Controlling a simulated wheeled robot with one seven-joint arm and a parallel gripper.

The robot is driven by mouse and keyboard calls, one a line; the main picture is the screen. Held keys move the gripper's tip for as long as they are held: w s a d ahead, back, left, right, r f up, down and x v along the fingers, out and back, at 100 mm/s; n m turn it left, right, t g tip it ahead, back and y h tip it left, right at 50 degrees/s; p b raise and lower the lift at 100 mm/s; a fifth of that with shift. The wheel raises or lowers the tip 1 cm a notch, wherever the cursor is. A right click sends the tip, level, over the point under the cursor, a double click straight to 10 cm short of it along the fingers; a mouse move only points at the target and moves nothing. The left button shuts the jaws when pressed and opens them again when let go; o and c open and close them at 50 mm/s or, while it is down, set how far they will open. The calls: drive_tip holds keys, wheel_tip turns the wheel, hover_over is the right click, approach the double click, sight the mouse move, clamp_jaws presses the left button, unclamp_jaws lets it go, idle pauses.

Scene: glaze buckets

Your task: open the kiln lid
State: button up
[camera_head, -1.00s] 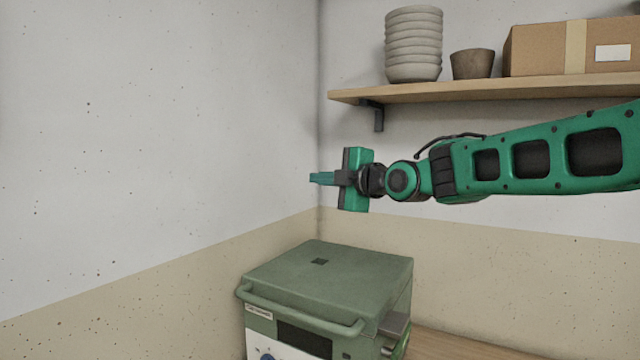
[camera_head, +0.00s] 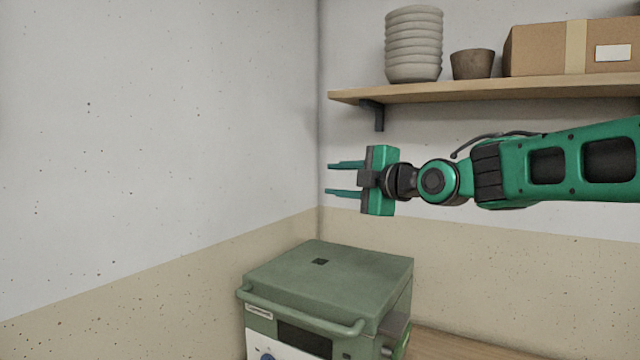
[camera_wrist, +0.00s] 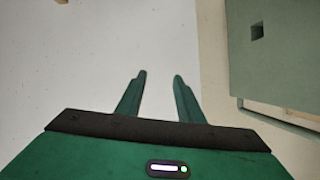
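The green kiln stands at the bottom centre of the head view, its lid (camera_head: 330,285) closed flat on top. A bar handle (camera_head: 300,316) runs along the lid's front edge. My gripper (camera_head: 345,179) is in the air above the kiln, pointing left, with its two fingers apart and nothing between them. In the wrist view the open fingers (camera_wrist: 158,85) point at the pale wall. The lid (camera_wrist: 282,50) shows at the right there, with part of the handle (camera_wrist: 285,122) below it. The kiln's lower front is cut off by the frame.
A wooden shelf (camera_head: 480,91) on the back wall holds stacked bowls (camera_head: 413,45), a brown pot (camera_head: 472,64) and a cardboard box (camera_head: 545,48). It is above my arm. A wooden surface (camera_head: 450,347) lies right of the kiln. The left wall is bare.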

drive_tip(key=shift+v, duration=2.15)
drive_tip(key=shift+f, duration=0.1)
drive_tip(key=shift+c, duration=0.3)
